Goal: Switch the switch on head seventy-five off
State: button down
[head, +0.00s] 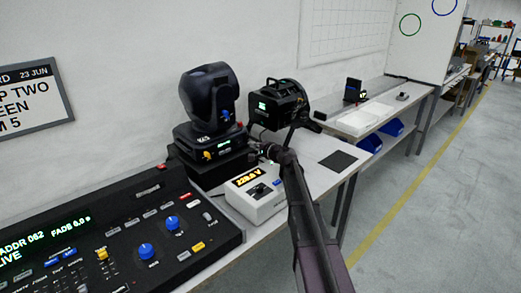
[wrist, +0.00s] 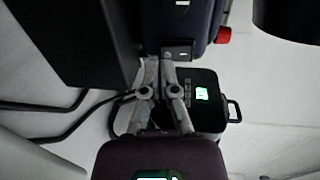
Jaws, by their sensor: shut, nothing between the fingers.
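A black moving head (head: 208,105) stands on a dark base (head: 212,138) with a small white label, a blue and a yellow knob and a green light. The label is too small to read surely. My gripper (head: 262,151) is shut and empty, just right of this base. In the wrist view my fingertips (wrist: 160,62) are together beside a small grey plate (wrist: 178,52) on a dark housing (wrist: 182,22). The plate bears a small pale mark; I cannot tell whether it is the switch, its position, or whether the fingers touch it.
A black lamp (head: 278,105) with a green display stands close behind my gripper. A white box (head: 256,193) with an amber display lies below it. A control desk (head: 120,235) fills the front left. Dark cables (wrist: 55,120) run at left in the wrist view. A black mat (head: 338,160) lies at right.

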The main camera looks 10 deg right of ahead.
jog(key=shift+x, duration=1.05)
jog(key=shift+w+a+f, duration=0.15)
jog(key=shift+w+a, duration=0.05)
jog(key=shift+w, duration=0.1)
jog(key=shift+s, duration=0.2)
